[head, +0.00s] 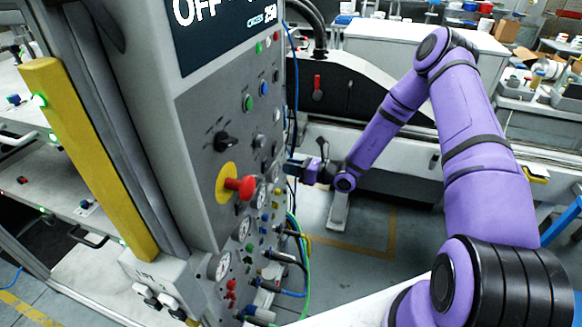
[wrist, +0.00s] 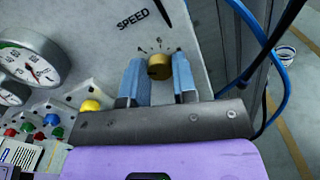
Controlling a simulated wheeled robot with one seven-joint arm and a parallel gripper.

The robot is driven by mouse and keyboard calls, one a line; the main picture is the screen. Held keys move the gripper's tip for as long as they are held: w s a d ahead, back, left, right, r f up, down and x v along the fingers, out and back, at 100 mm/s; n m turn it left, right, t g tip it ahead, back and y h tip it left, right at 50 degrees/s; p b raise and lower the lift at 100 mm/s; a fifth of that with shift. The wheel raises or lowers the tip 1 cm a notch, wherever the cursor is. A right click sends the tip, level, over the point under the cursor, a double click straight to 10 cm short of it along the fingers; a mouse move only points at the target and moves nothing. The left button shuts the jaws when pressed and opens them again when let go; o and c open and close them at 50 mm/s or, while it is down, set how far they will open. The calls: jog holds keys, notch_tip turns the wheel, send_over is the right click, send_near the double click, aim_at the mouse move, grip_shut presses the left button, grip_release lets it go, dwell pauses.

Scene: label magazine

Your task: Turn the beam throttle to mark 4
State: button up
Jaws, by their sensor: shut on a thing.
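The beam throttle appears as a small brass-coloured round knob (wrist: 159,66) on the grey panel in the wrist view. Small marks fan out above it, too small to read surely, and I cannot tell which mark it points to. My gripper (wrist: 158,80) is shut on the knob, with one blue finger on each side. In the head view my gripper (head: 296,165) reaches the right-hand face of the grey control cabinet (head: 190,120); the knob is hidden there.
A red button on a yellow disc (head: 240,187), a black rotary switch (head: 225,141) and dial gauges (wrist: 28,62) sit on the panel. A yellow button (wrist: 90,105) is left of my gripper. Blue cable (wrist: 270,60) hangs at right.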

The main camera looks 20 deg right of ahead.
jog(key=m, duration=0.7)
jog(key=shift+f, duration=0.1)
dwell(0.4)
jog(key=o, duration=0.9)
jog(key=shift+o, duration=0.2)
jog(key=shift+d, duration=0.1)
jog(key=v, duration=1)
jog(key=shift+s+d, duration=0.25)
jog(key=shift+d, duration=0.05)
